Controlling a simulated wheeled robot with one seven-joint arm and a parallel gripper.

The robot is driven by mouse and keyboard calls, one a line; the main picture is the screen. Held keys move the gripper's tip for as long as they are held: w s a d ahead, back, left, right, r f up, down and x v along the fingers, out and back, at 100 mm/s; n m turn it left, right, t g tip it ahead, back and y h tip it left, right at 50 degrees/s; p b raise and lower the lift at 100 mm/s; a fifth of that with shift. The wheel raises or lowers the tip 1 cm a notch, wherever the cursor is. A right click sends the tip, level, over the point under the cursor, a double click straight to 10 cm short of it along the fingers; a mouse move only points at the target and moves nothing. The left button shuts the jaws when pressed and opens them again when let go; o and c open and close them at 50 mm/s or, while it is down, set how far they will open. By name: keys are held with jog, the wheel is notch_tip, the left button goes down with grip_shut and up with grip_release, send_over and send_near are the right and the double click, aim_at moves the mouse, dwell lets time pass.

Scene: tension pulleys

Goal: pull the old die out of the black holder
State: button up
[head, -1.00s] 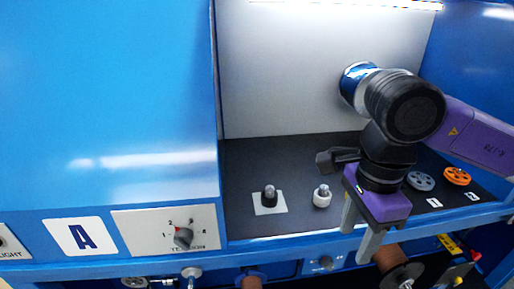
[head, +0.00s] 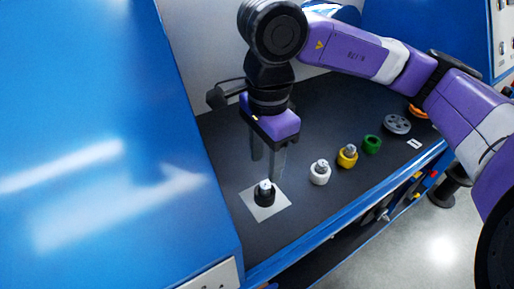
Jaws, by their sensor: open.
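The black holder (head: 264,197) stands on a pale square plate (head: 273,211) on the dark shelf. The old die (head: 265,185), a small silvery piece, sticks up out of its top. My gripper (head: 267,170) is open and points down, its two grey fingers just above and behind the holder in the picture. The fingertips look close to the die, but I cannot tell whether they are around it. Nothing is held in the fingers.
To the right on the shelf stand a white holder (head: 319,174) with a silvery piece, a yellow holder (head: 347,156) with one, and a green ring (head: 372,144). A grey pulley (head: 397,124) and an orange pulley (head: 418,111) lie farther right. A blue cabinet wall (head: 110,130) rises at left.

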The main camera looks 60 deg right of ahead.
aim_at(265, 185)
notch_tip(265, 185, down, 7)
jog(key=shift+r, duration=0.2)
dwell(0.3)
grip_shut()
